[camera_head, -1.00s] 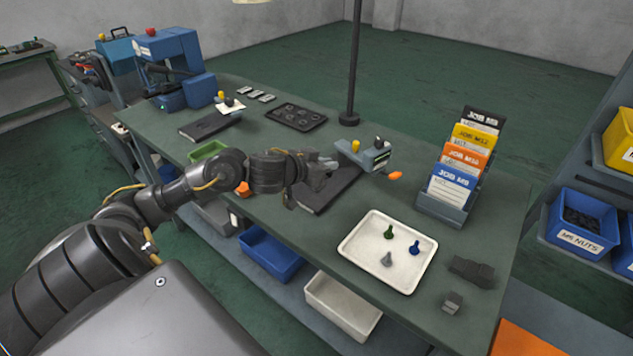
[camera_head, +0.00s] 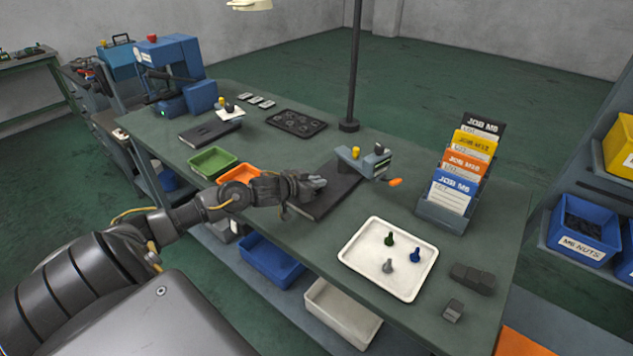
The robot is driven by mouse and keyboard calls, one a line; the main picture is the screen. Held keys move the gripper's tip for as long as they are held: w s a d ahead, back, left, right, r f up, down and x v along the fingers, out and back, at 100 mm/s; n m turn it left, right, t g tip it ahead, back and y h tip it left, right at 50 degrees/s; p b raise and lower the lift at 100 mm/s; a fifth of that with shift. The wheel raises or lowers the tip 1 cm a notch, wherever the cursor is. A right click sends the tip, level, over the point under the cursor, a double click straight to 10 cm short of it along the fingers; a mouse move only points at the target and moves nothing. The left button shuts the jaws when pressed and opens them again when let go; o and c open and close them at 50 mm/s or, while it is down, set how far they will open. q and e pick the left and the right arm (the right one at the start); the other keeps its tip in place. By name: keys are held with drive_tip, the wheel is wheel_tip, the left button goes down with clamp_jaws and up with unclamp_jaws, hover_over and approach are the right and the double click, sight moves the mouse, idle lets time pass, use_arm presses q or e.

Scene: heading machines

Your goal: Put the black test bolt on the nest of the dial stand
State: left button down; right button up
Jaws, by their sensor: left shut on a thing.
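The dial stand (camera_head: 363,163) is a small grey-blue block with a yellow knob and a dark dial, at the far end of a black plate (camera_head: 335,197) on the bench. My left gripper (camera_head: 317,183) is over the left part of this plate, to the left of the stand and apart from it. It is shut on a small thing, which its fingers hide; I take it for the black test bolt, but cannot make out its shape. The stand's nest is too small to tell clearly. My right gripper is not in view.
A white tray (camera_head: 349,262) holds green, blue and grey bolts. A job card rack (camera_head: 440,217) stands right of the dial stand, and a lamp pole (camera_head: 352,80) rises behind it. Green (camera_head: 213,163) and orange (camera_head: 239,174) bins lie left of the gripper. Dark blocks (camera_head: 472,278) lie at front right.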

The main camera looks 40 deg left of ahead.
use_arm(q)
drive_tip(key=c, duration=1.5)
unclamp_jaws()
drive_tip(key=shift+f, duration=0.15)
drive_tip(key=shift+s, duration=0.15)
drive_tip(key=v, duration=1)
drive_tip(key=shift+v, duration=0.9)
drive_tip(key=shift+a, duration=0.1)
